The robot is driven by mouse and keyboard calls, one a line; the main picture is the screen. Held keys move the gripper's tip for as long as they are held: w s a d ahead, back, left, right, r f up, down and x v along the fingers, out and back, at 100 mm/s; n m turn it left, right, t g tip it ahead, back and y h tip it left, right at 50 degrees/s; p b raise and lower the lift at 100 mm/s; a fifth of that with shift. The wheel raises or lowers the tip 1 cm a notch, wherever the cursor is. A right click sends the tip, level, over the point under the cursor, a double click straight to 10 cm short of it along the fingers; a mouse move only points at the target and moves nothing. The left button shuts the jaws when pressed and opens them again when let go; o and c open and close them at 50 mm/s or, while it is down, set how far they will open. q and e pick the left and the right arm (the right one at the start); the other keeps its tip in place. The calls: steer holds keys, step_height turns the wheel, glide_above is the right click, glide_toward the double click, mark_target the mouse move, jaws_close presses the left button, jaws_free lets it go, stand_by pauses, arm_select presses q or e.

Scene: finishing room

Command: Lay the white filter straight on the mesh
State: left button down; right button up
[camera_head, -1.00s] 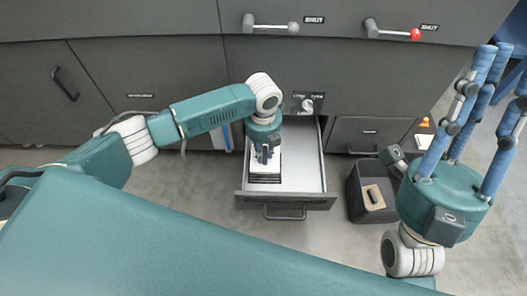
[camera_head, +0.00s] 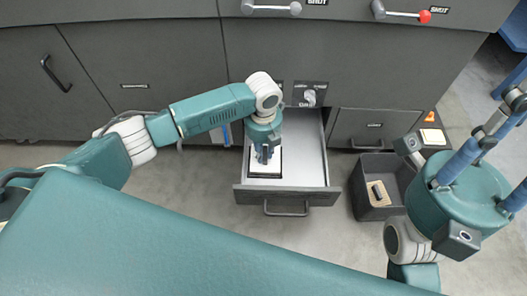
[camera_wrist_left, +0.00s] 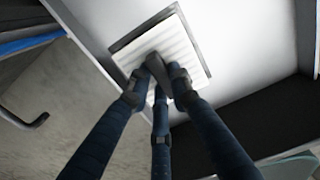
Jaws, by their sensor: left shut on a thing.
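The white filter (camera_wrist_left: 178,45), ribbed and roughly square, lies inside a dark square rim (camera_wrist_left: 142,27) in the open drawer. The dark rim also shows in the head view (camera_head: 265,177); I cannot make out mesh under the filter. My left gripper (camera_head: 265,159) points straight down over the filter. In the left wrist view its fingers (camera_wrist_left: 158,82) are closed together at the filter's near part, and they hide some of it.
The drawer (camera_head: 312,170) is pulled out, with bare floor in it to the filter's right. A grey bin (camera_head: 362,203) with a tan block (camera_head: 378,194) stands right of it. Closed cabinets and two lever handles (camera_head: 271,8) (camera_head: 405,13) line the back.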

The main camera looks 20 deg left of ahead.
arm_select(q)
steer(key=shift+f, duration=0.55)
steer(key=c, duration=1.5)
jaws_free()
step_height(320, 180, up, 12)
